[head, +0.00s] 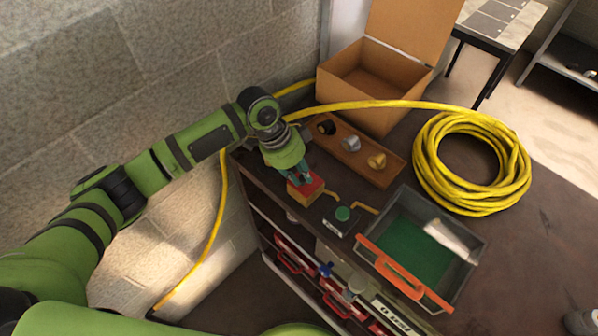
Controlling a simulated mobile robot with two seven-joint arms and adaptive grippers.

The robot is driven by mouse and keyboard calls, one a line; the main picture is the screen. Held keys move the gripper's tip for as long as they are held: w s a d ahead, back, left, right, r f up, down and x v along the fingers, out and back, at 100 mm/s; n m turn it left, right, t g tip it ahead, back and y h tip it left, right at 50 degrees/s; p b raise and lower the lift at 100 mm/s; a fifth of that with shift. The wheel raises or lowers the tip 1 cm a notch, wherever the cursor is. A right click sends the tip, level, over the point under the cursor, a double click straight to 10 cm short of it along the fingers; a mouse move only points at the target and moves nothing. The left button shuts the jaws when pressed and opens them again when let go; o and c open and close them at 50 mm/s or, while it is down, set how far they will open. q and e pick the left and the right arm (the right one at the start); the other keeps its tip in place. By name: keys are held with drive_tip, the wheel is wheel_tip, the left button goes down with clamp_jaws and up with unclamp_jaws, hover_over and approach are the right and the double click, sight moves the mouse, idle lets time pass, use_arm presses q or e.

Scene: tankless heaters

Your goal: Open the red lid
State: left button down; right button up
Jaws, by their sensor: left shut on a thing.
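The red lid (312,186) is a small red piece with yellow edges at the near left part of the dark cabinet top. My left gripper (300,178) points down at it, with its fingers shut on it. The fingers and wrist hide part of the lid, and I cannot tell whether it is raised. A green button (342,214) on a small dark box sits just to the right of the lid. My right gripper is not in view.
A wooden tray (393,172) with several knobs lies behind the lid. A grey bin (470,240) with an orange handle is at the right. An open cardboard box (395,118) and a coiled yellow hose (430,180) are farther back. A block wall (190,60) stands at the left.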

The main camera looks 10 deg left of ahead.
use_arm(q)
drive_tip(key=shift+w+d+r+g+y, duration=0.3)
drive_tip(key=shift+r+g, duration=0.1)
drive_tip(key=shift+g, duration=0.1)
drive_tip(key=shift+w+d+g+y, duration=0.1)
drive_tip(key=shift+w+g+y, duration=0.1)
drive_tip(key=shift+g+y, duration=0.1)
drive_tip(key=shift+w+d+r+g, duration=0.1)
drive_tip(key=shift+w+d+g, duration=0.05)
drive_tip(key=shift+g, duration=0.15)
drive_tip(key=shift+w+d+n+y+b, duration=0.15)
drive_tip(key=shift+n+y+b, duration=0.2)
drive_tip(key=shift+b, duration=0.2)
drive_tip(key=g+b, duration=0.1)
drive_tip(key=b, duration=0.1)
drive_tip(key=g+y+b, duration=0.1)
drive_tip(key=b, duration=0.1)
drive_tip(key=shift+w+d+r+b, duration=0.1)
drive_tip(key=shift+w+d+b, duration=0.2)
drive_tip(key=shift+w, duration=0.1)
drive_tip(key=shift+w+r+g+y+b, duration=0.2)
drive_tip(key=shift+r+g+y+b, duration=0.25)
drive_tip(key=shift+b, duration=0.9)
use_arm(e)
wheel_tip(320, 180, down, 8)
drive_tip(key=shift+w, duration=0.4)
use_arm(q)
drive_tip(key=shift+f, duration=0.15)
